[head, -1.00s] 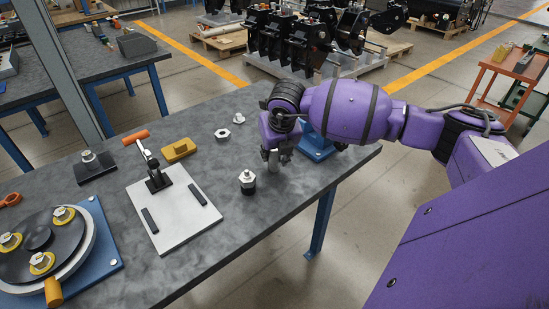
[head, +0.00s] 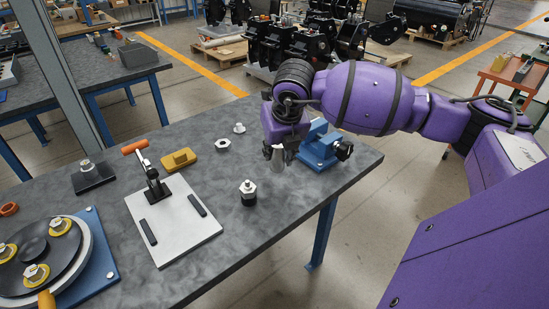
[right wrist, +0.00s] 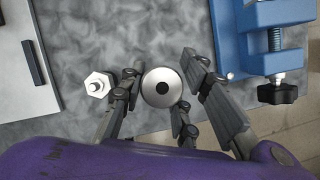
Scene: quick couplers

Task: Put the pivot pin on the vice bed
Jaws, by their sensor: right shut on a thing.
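The pivot pin appears to be the grey metal cylinder (head: 278,164) under my right gripper (head: 279,152) in the head view. In the right wrist view the pin (right wrist: 162,87) shows end-on as a round face with a dark centre, between the fingers of my right gripper (right wrist: 161,76). The gripper is shut on it. It appears to hang above the table, left of the blue vice (head: 320,150). The vice also shows in the right wrist view (right wrist: 240,45), at the upper right, apart from the pin. My arm hides part of the vice in the head view. My left gripper is out of view.
A fitting with a white hex top and black base (head: 248,194) stands near the pin. A grey plate (head: 180,235) with a toggle clamp (head: 155,185), a yellow block (head: 179,159) and a nut (head: 223,145) lie farther left. The table's right edge is close behind the vice.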

